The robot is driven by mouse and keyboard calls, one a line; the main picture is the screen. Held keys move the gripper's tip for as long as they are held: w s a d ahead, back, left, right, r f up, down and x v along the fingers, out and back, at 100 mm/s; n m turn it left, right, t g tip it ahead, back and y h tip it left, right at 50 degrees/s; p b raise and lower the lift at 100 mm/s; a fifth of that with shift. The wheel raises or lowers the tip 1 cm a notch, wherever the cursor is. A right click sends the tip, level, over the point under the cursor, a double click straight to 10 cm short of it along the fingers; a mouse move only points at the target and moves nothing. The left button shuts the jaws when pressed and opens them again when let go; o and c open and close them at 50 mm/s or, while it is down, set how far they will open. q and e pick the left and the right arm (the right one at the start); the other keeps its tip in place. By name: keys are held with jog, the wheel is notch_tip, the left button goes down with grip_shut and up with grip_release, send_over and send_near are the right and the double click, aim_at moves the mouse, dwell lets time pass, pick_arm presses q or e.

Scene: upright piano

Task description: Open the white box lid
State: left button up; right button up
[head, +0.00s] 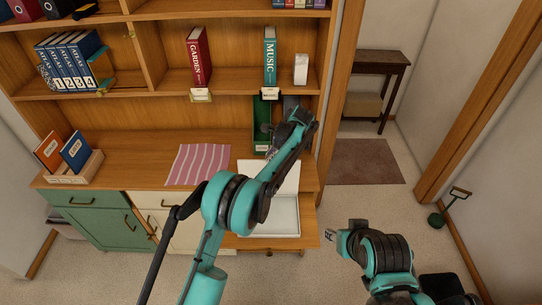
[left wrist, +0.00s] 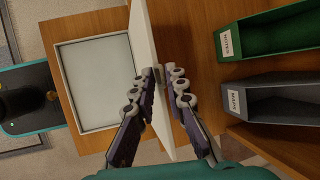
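The white box (head: 284,216) sits on the wooden pull-out board at the front of the cabinet. In the left wrist view its pale tray-like inside (left wrist: 100,82) is exposed. The white lid (head: 288,178) stands raised, roughly upright, at the box's back side. In the left wrist view the lid (left wrist: 142,35) passes edge-on between the fingers of my left gripper (left wrist: 163,75), which appear closed on it. In the head view my left arm covers much of the lid and part of the box. My right gripper (head: 331,236) is low at the right, apart from the box; its opening is unclear.
Green (left wrist: 265,32) and grey (left wrist: 270,100) open holders stand behind the lid. A pink striped cloth (head: 198,164) lies on the desk left of the box. Shelves with books rise above. A doorway with a small table (head: 378,62) is at the right.

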pick_arm(q)
jog(key=v, duration=1.2)
jog(key=shift+s, duration=0.1)
jog(key=s+a+r+n+t+h+b, duration=0.1)
jog(key=s+a+r+n+b, duration=0.2)
jog(key=s+a, duration=0.5)
jog(key=s+a+r+n+t+h+b, duration=0.1)
jog(key=s+a+r+n+h, duration=0.1)
jog(key=s+a+n, duration=0.4)
jog(key=s+a+f+n+t+b, duration=0.1)
jog(key=s+a+f+n, duration=0.1)
jog(key=s+f, duration=0.2)
jog(key=s+a+f+n+h+b, duration=0.1)
jog(key=s+a+f+n, duration=0.2)
jog(key=s, duration=0.7)
jog(key=s+a+f+n+t+b, duration=0.1)
jog(key=s+a+f+n+b, duration=0.1)
jog(key=s+f, duration=0.3)
jog(key=s+a+n, duration=0.1)
jog(key=s, duration=0.2)
jog(key=shift+a+t, duration=0.2)
jog(key=shift+t, duration=0.1)
